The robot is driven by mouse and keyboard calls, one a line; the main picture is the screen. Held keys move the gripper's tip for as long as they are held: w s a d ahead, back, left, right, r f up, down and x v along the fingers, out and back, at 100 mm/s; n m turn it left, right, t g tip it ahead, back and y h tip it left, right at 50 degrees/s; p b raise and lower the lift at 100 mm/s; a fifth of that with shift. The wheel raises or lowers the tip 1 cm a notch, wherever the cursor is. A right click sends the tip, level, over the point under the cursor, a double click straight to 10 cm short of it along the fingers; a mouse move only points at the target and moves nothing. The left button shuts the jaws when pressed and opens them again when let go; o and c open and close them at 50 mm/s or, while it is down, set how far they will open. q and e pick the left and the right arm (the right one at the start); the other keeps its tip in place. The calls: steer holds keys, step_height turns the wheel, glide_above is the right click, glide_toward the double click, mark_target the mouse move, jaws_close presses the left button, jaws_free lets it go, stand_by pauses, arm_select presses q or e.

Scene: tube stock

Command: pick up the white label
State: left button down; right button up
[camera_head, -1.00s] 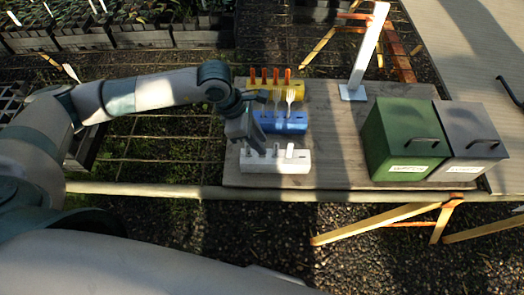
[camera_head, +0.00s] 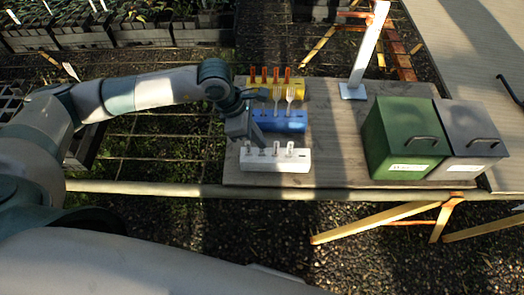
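White labels stand upright in a white block (camera_head: 300,166) at the front left of the wooden board. One label (camera_head: 290,147) shows right of the block's middle, and smaller upright white pieces (camera_head: 276,148) stand to its left. My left gripper (camera_head: 254,140) points down over the left end of the white block, close to the leftmost pieces. The view is too small to tell whether its fingers are apart or closed, or whether they touch a label. My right gripper is out of view.
Behind stand a blue block (camera_head: 292,126) with fork-like pieces and a yellow block (camera_head: 318,88) with orange pieces. A green lidded bin (camera_head: 385,140) and a grey one (camera_head: 468,130) stand to the right, near a white post (camera_head: 368,55). The board's middle is clear.

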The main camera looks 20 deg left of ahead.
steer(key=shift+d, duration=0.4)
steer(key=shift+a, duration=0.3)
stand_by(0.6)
